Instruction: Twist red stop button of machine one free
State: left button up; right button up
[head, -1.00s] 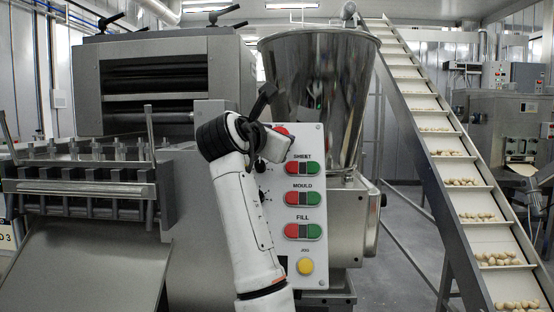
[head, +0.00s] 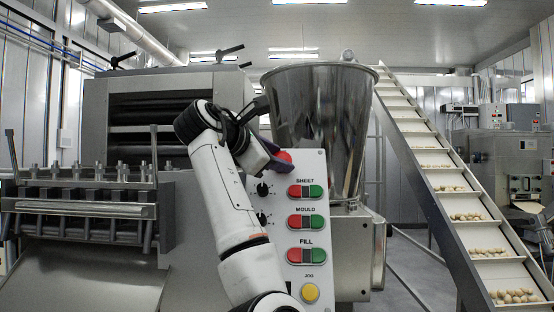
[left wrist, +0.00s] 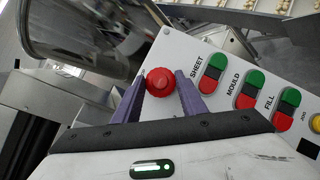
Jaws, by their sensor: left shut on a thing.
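The red stop button (head: 285,156) sits at the top of the white control panel (head: 313,172) of the machine. In the left wrist view the round red button (left wrist: 160,82) lies between the tips of two purple fingers. My left gripper (head: 274,158) is at the panel's top, its fingers on either side of the button. The left wrist view shows my left gripper (left wrist: 162,90) closed on the button's sides. The white arm hides part of the panel's left edge. My right gripper is not in view.
Below the button are SHEET (head: 305,191), MOULD (head: 305,221) and FILL (head: 306,256) red-green button pairs, a yellow JOG button (head: 310,292) and black knobs (head: 263,190). A steel hopper (head: 320,120) stands close behind the panel. An inclined conveyor (head: 440,175) carries pasta at the right.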

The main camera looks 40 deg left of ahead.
pick_arm(q)
jog(key=o, duration=1.1)
jog(key=shift+a+f, duration=0.1)
jog(key=shift+c, duration=0.2)
jog(key=shift+s, duration=0.1)
jog(key=v, duration=1)
